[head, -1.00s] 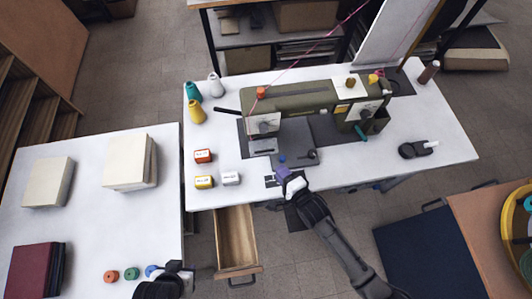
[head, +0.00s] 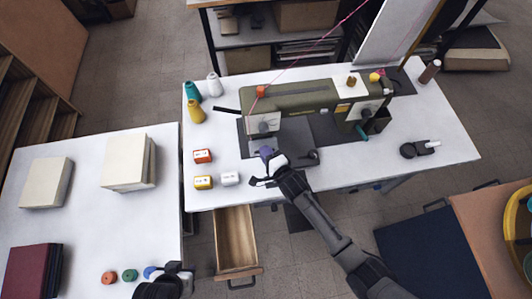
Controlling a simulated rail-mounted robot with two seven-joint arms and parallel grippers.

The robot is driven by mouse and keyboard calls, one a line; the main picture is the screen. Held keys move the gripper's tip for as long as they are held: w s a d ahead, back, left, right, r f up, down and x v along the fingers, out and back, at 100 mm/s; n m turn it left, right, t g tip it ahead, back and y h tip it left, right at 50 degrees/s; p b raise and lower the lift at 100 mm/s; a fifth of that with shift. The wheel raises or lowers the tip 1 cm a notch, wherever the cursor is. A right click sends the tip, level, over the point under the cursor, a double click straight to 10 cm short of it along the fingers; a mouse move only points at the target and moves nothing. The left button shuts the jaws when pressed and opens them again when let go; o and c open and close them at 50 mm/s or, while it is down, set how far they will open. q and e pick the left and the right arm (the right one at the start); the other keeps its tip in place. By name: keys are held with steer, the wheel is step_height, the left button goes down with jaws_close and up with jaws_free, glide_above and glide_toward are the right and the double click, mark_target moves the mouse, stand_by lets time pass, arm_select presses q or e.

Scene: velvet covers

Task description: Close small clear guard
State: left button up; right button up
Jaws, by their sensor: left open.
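The olive-green sewing machine (head: 300,97) stands on the white table. I cannot clearly make out a small clear guard; the area by the needle, below the pale face plate (head: 263,125), is partly hidden by my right gripper. My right gripper (head: 267,162) is at the front of the machine, below the needle end. My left gripper (head: 166,270) is open at the bottom of the view, close beside a blue spool (head: 150,272) on the left table.
An open drawer (head: 236,240) juts out below the table. Thread cones (head: 195,110) stand at the back left. The table's right front is mostly clear.

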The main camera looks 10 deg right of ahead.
jaws_close()
steer(key=shift+f, duration=0.1)
step_height(320, 180, down, 3)
steer(key=n+t+y+b, duration=0.1)
steer(key=t+b, duration=0.2)
steer(key=b, duration=0.4)
steer(key=shift+s+b, duration=0.15)
steer(key=shift+b, duration=0.15)
steer(key=shift+r+n+t+y+b, duration=0.2)
steer(key=shift+n+t+y+b, duration=0.1)
steer(key=shift+t+b, duration=0.1)
jaws_free()
